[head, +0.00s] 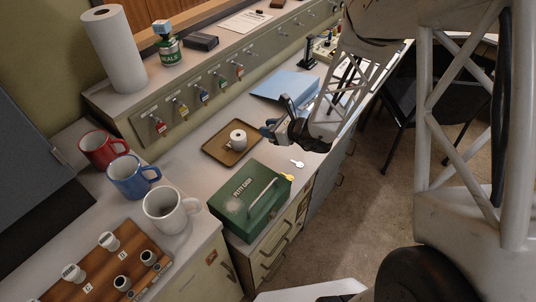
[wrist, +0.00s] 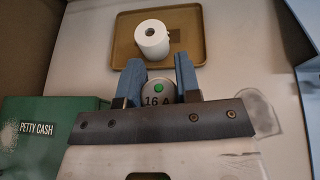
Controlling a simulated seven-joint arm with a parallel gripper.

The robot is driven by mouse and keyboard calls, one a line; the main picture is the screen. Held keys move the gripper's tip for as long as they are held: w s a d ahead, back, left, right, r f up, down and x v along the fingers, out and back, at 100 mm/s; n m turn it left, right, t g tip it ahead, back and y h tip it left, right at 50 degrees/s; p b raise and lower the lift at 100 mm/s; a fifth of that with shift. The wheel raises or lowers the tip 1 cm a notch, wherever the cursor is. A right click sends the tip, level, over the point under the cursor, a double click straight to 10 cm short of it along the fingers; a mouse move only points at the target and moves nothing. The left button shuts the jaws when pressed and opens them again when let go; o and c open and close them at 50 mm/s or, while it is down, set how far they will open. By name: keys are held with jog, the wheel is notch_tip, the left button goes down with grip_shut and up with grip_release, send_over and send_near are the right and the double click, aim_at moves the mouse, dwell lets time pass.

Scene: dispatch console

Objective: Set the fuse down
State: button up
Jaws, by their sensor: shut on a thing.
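In the head view my gripper (head: 272,131) is above the counter, to the right of a brown tray (head: 211,148); the fuse cannot be made out clearly there. The tray also shows in the wrist view (wrist: 122,50), just beyond the fingers, with a white roll (wrist: 152,40) standing on it.
Red (head: 103,149), blue (head: 130,177) and white mugs (head: 168,212) stand left, behind a wooden board (head: 75,273) with white and black cylindrical pieces. A blue folder (head: 284,86) lies beyond.

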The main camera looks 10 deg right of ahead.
jog(key=shift+a+r+n+g, duration=0.3)
jog(key=shift+a+r, duration=0.75)
jog(key=shift+a, duration=0.1)
jog(key=shift+f, duration=0.15)
jog(key=shift+f, duration=2.8)
jog(key=shift+f, duration=0.1)
jog(key=shift+f, duration=2)
jog(key=shift+f, duration=0.15)
jog(key=o, duration=1)
jog(key=shift+c, duration=0.2)
